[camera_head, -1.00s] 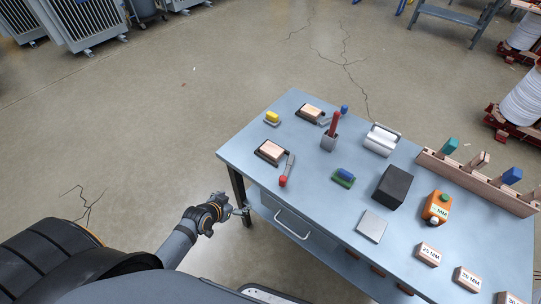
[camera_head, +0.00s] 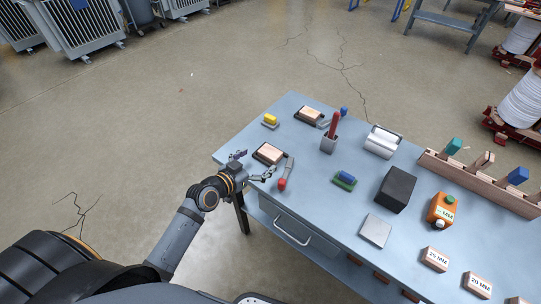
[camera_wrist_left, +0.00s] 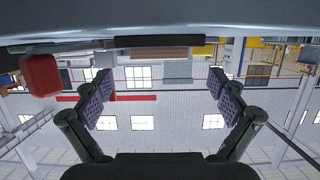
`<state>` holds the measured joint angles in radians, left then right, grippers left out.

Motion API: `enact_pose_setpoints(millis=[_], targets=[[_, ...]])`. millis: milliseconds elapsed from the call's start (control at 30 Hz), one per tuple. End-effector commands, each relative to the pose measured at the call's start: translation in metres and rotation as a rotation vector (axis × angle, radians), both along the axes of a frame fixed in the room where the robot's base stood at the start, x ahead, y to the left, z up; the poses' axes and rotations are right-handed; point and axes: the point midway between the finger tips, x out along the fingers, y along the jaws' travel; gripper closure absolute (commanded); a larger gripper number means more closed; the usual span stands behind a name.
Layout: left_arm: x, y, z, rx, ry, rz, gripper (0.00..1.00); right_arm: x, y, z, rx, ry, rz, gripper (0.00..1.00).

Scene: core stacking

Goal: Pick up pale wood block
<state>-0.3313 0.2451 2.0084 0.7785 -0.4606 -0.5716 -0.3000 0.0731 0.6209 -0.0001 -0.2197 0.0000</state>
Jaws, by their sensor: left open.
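A pale wood block (camera_head: 269,152) lies flat on a dark tray (camera_head: 257,158) near the table's left edge. A second pale wood block (camera_head: 309,112) lies on another dark tray farther back. My left gripper (camera_head: 256,165) is open and empty at the table's left edge, just in front of the near block. In the left wrist view, upside down, the near block (camera_wrist_left: 160,53) shows as a pale strip by its dark tray, beyond the spread fingers (camera_wrist_left: 160,105). My right gripper is not in view.
A red-ended grey handle (camera_head: 284,178) lies right of the near tray; its red end (camera_wrist_left: 40,75) looms in the left wrist view. A yellow-topped block (camera_head: 270,120), a red-handled tool in a holder (camera_head: 331,132) and a black block (camera_head: 396,190) stand around. The floor left of the table is clear.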

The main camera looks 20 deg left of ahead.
Motion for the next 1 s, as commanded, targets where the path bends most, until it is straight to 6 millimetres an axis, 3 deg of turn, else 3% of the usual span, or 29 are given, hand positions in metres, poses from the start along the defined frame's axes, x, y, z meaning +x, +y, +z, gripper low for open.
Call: enact_pose_setpoints(millis=[167,467,700,767,1000], targets=[[0.005,-0.002,-0.001,-0.002,0.002,0.000,0.04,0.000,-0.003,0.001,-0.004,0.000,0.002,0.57],[0.046,-0.017,-0.013,-0.001,0.001,0.000,0.04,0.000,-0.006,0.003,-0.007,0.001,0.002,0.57],[0.049,-0.019,-0.015,0.001,0.002,0.000,0.04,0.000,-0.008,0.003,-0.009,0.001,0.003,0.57],[0.049,-0.019,-0.015,0.001,0.002,0.000,0.09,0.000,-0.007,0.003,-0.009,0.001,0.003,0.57],[0.049,-0.018,-0.015,0.001,0.002,0.000,0.42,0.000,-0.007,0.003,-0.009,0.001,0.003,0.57]])
